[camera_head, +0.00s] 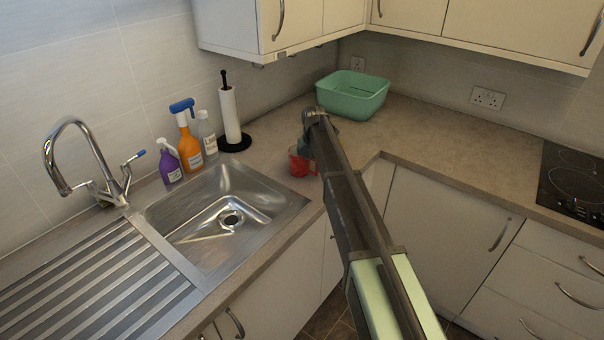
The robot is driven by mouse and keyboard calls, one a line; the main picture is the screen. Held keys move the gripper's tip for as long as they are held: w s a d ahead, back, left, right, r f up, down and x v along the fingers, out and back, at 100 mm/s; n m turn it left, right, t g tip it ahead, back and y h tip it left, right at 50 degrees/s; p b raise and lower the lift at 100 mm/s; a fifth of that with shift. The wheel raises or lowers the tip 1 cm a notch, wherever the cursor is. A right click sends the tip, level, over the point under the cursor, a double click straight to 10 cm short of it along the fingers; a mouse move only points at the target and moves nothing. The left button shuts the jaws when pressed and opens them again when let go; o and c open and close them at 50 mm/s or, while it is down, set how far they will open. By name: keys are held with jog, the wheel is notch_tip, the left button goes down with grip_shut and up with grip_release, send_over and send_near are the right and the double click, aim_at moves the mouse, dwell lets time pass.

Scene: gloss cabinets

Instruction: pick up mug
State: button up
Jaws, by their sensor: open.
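A red mug (299,164) stands on the countertop just right of the sink, near the inner corner edge. It is partly hidden behind the end of my arm. My gripper (304,148) is at the mug, reaching from above and from the right. Its fingers are small and dark here, and they overlap the mug in this view. They are open. I cannot tell whether they touch the mug or are around it.
A green basin (352,94) stands behind the arm in the corner. A paper towel roll (229,115) and several bottles stand behind the sink (228,208). Wall cabinets (290,22) hang above. A hob (575,183) is at the right. The counter between basin and hob is clear.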

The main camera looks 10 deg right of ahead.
jog(key=shift+r, duration=0.1)
jog(key=c, duration=1.2)
notch_tip(320, 180, up, 20)
jog(key=p, duration=2)
